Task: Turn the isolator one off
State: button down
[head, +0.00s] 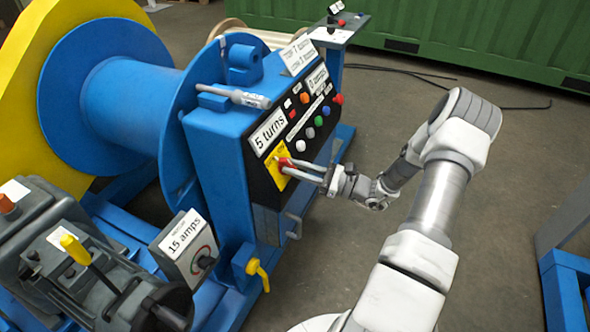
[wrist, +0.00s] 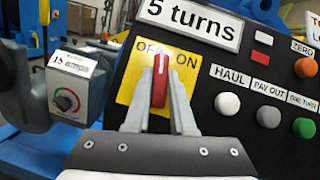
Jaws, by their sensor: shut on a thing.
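The isolator is a red rotary handle (wrist: 160,80) on a yellow plate (wrist: 132,87) marked OFF on the left and ON on the right. In the wrist view the handle stands about upright, between the two words. My gripper (wrist: 160,95) has its two grey fingers on either side of the handle, shut on it. In the head view my gripper (head: 292,168) reaches the yellow plate (head: 277,173) from the right, and the red handle (head: 284,163) is partly covered by the fingers.
The black panel carries a "5 turns" label (head: 268,132) above the isolator and several coloured buttons to its right, including a white HAUL button (wrist: 227,104). A "15 amps" dial box (head: 185,245) stands to the left. Open floor (head: 480,250) lies to the right.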

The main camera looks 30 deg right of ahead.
jog(key=n+g+y, duration=0.1)
jog(key=n+g, duration=0.1)
jog(key=n, duration=0.2)
jog(key=n+g+y, duration=0.1)
jog(key=n+g, duration=0.2)
jog(key=n, duration=0.1)
jog(key=shift+d+b, duration=0.1)
jog(key=shift+b, duration=0.25)
jog(key=shift+n+g, duration=0.3)
jog(key=shift+n, duration=0.2)
jog(key=c, duration=0.8)
grip_release()
jog(key=shift+w+r, duration=0.1)
jog(key=shift+o, duration=0.2)
jog(key=p+v, duration=0.2)
jog(key=v, duration=1.5)
jog(key=shift+d+p, duration=0.2)
jog(key=shift+p, duration=0.2)
